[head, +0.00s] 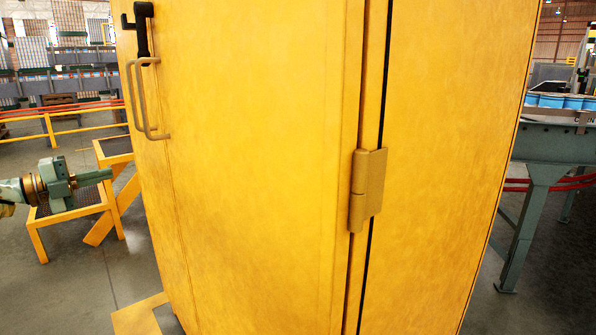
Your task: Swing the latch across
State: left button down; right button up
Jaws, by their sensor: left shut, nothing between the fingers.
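A tall yellow cabinet (250,170) fills the middle of the head view. A black latch (142,35) sits high on its left side, with an arm at the top pointing left and a stem hanging down. A bronze pull handle (140,97) is mounted just below the latch. My left gripper (108,175) is shut and empty, left of the cabinet and well below the latch and handle. It points right and is apart from them. My right gripper does not show.
A bronze hinge (367,190) stands out from the cabinet's right part. A yellow step frame (110,185) stands behind my left gripper, with yellow railings (60,125) beyond. A grey-green conveyor (550,140) stands at the right. Grey floor (60,290) is open at lower left.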

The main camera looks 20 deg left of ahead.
aim_at(143, 10)
jog(key=k+j, duration=0.75)
jog(key=k, duration=0.1)
